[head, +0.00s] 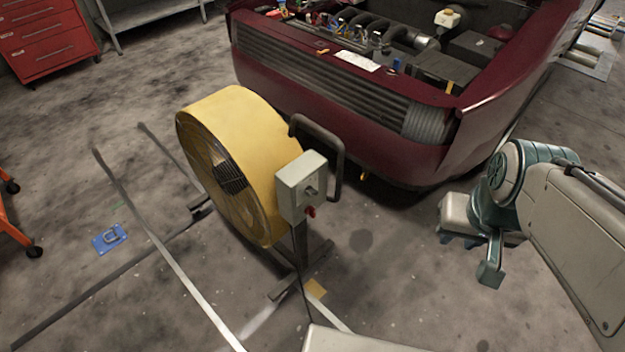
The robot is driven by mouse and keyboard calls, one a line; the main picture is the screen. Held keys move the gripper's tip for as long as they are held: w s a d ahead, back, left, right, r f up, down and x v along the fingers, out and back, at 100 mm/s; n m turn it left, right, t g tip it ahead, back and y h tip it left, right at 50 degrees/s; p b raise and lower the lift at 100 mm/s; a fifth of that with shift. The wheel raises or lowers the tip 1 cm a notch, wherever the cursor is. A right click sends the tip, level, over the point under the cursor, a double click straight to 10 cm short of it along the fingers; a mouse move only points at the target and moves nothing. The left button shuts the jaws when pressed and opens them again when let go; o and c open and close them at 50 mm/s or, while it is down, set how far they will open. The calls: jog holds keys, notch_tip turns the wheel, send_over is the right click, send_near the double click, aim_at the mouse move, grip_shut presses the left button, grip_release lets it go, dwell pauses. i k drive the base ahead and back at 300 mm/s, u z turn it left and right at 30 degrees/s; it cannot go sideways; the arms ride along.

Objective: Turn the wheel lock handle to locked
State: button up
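No part is clearly marked as the wheel lock handle. A small blue plate (109,239) with a grey loop-like handle (113,236) lies on the floor at left, beside the long metal strips. A grey control box (301,187) on the yellow drum fan has a dark knob (311,191) and a small red part (310,211). My gripper (475,255) hangs at right, well apart from the fan and the blue plate. It touches nothing that I can see. Its fingers are seen at an angle, and their opening is unclear.
The yellow fan (235,140) on its stand fills the middle. A dark red car (350,125) with its engine bay open stands behind it. A red drawer cabinet (45,45) is at upper left. Metal strips (165,245) cross the left floor. Bare floor lies between fan and arm.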

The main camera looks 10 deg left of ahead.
aim_at(310, 210)
jog(key=u, duration=1)
